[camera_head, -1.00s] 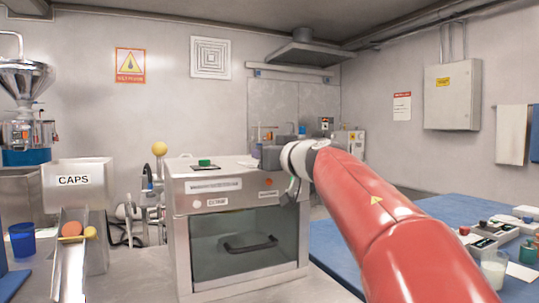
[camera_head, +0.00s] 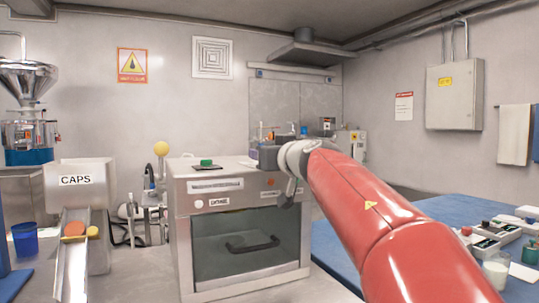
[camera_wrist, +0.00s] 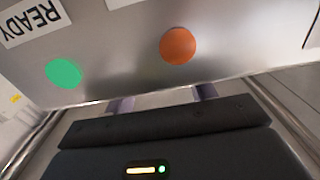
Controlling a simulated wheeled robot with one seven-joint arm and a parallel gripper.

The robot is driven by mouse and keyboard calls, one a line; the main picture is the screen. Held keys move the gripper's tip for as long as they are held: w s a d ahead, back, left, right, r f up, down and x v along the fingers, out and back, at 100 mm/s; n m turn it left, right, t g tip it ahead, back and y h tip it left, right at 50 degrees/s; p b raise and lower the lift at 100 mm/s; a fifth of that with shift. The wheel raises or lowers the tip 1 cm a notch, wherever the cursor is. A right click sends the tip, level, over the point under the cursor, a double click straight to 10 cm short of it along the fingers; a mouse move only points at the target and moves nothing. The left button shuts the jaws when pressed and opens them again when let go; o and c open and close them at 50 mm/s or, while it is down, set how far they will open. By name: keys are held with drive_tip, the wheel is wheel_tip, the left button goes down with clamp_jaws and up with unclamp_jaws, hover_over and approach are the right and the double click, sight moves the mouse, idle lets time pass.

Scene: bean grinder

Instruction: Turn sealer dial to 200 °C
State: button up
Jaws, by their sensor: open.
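A steel cabinet (camera_head: 185,240) with a glass door stands in the middle of the head view. Its front panel carries white labels and a small orange-red round spot (camera_head: 270,183). I cannot tell from the pictures whether this cabinet is the sealer, and I cannot make out a dial or a 200 °C mark. In the wrist view a metal panel shows a READY label (camera_wrist: 32,18), a green disc (camera_wrist: 63,74) and an orange disc (camera_wrist: 178,46). My gripper (camera_wrist: 163,98) is open and empty, its two fingers apart near this panel. In the head view my arm hides part of the gripper.
A blue-topped table (camera_head: 345,250) with small items is at the right, partly behind my arm. A CAPS hopper (camera_head: 75,180) with a chute and a blue cup (camera_head: 25,240) are at the left. A green button (camera_head: 206,162) sits on the cabinet top.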

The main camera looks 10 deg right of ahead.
drive_tip(key=shift+s, duration=0.1)
drive_tip(key=s+d, duration=0.1)
drive_tip(key=s, duration=0.6)
drive_tip(key=shift+s+d, duration=0.25)
